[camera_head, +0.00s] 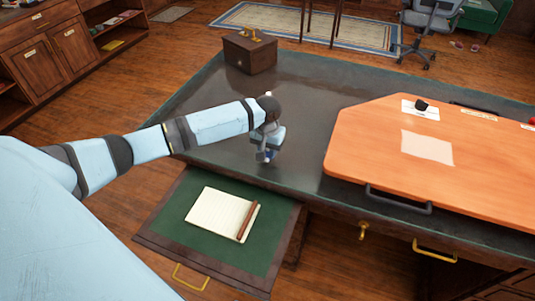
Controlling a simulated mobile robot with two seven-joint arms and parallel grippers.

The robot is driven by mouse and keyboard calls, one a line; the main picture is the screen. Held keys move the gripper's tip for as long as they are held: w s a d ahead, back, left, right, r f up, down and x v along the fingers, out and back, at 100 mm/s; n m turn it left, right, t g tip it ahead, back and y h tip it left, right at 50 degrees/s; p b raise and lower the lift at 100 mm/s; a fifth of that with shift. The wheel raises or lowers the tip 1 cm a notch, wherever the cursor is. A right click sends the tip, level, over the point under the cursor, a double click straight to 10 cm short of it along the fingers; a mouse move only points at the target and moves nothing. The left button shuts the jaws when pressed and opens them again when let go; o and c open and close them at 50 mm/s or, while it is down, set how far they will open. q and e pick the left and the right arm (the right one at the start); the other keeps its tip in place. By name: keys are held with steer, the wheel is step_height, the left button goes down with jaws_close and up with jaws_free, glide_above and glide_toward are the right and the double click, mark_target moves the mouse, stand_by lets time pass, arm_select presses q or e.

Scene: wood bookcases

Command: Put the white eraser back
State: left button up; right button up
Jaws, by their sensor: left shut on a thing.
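My left gripper (265,155) hangs down over the dark desktop (300,130), near its front edge and just behind the open drawer. It is shut on a small pale thing at its tips, most likely the white eraser, though the fingers mostly hide it. I cannot tell whether it touches the desktop. The open drawer (155,238) has a green lining and holds a cream notepad (215,212) with a brown stick-like thing (246,221) along its right side. My right gripper is not in view.
A raised orange board (470,165) with a grey handle (398,201) covers the desk's right side, with papers and a small black thing (421,105) on it. A brown wooden box (250,53) stands at the back left. Bare desktop lies between.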

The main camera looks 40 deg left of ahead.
mark_target(268, 152)
arm_select(q)
steer(key=shift+f, duration=0.75)
steer(key=o, duration=0.8)
steer(key=shift+f, duration=0.15)
step_height(268, 152, up, 12)
steer(key=shift+r+p, duration=0.15)
steer(key=shift+p, duration=0.55)
